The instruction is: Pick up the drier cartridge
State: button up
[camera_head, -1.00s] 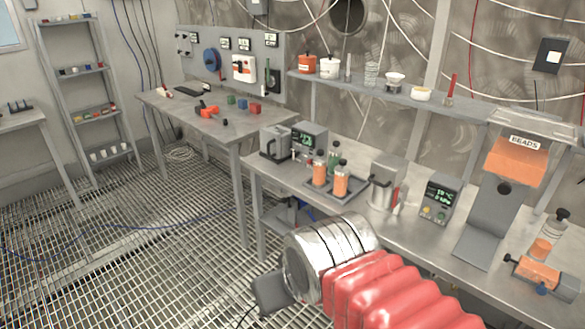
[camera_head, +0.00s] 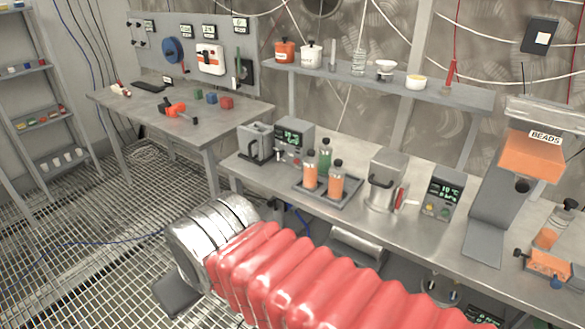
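No part is clearly labelled as the drier cartridge. At the right edge of the bench, a clear cylinder with orange filling (camera_head: 549,263) lies in a fitting with a dark knob and a blue end. Another orange-filled clear piece with a black top (camera_head: 552,232) stands tilted behind it. Two black-capped bottles with orange contents (camera_head: 310,174) (camera_head: 336,185) stand in a tray. My gripper (camera_head: 178,294) shows as a dark grey part at the end of my silver and red arm, low and left of the bench. Its fingers cannot be made out.
The bench (camera_head: 412,226) also holds a green bottle (camera_head: 325,160), a metal canister (camera_head: 384,182), a display box (camera_head: 440,195) and an orange BEADS hopper (camera_head: 532,155). A shelf (camera_head: 450,95) runs above. A second table (camera_head: 215,125) stands left. Grated floor is open at lower left.

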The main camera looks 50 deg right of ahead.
aim_at(311, 163)
jog(key=z, duration=0.15)
jog(key=i, duration=0.9)
jog(key=z, duration=0.4)
